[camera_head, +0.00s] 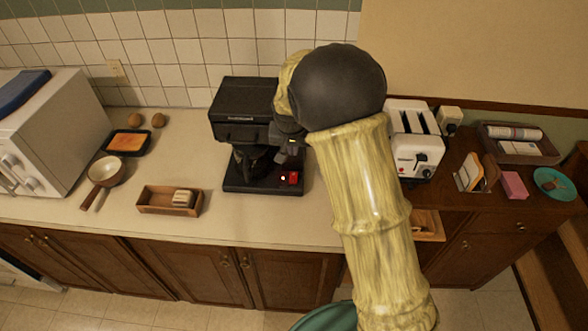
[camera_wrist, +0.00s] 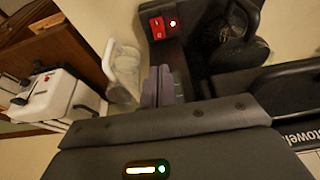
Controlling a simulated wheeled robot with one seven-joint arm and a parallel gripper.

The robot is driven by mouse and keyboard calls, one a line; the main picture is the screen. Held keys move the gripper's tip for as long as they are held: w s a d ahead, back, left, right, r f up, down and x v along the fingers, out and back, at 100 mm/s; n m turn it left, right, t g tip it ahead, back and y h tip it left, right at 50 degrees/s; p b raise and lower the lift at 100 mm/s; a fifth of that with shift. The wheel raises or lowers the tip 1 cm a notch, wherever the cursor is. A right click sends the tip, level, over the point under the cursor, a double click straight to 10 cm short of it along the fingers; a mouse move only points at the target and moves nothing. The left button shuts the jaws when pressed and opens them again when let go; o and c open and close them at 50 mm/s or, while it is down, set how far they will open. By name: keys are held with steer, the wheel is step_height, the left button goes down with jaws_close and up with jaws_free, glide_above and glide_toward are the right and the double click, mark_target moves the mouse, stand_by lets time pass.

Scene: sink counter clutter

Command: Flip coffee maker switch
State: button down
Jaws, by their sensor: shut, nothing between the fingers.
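The black coffee maker (camera_head: 243,100) stands on the counter against the tiled wall, with its glass carafe (camera_wrist: 228,45) on the base. Its red switch (camera_head: 293,177) is at the front right of the base, beside a small white light. The switch also shows at the top of the wrist view (camera_wrist: 157,28). My gripper (camera_wrist: 160,84) is shut and empty, its fingertips pointing toward the base near the switch, with a visible gap in the picture. In the head view my arm and hand cover the coffee maker's right side, and the fingertips are hard to make out.
A white toaster (camera_head: 414,140) stands to the right. A wooden box (camera_head: 160,206) and a pan (camera_head: 105,172) lie to the left, with a white microwave (camera_head: 50,130) beyond. The counter just left of the coffee maker is clear.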

steer(key=p, duration=0.5)
glide_toward(294, 175)
steer(key=x, duration=0.2)
steer(key=w+x, duration=0.1)
steer(key=x, duration=0.2)
steer(key=shift+x, duration=0.75)
steer(key=shift+s, duration=0.25)
steer(key=shift+w+f+b, duration=0.1)
steer(key=shift+f+b, duration=0.15)
steer(key=shift+b, duration=0.2)
steer(key=shift+d+r, duration=0.1)
steer(key=shift+s, duration=0.85)
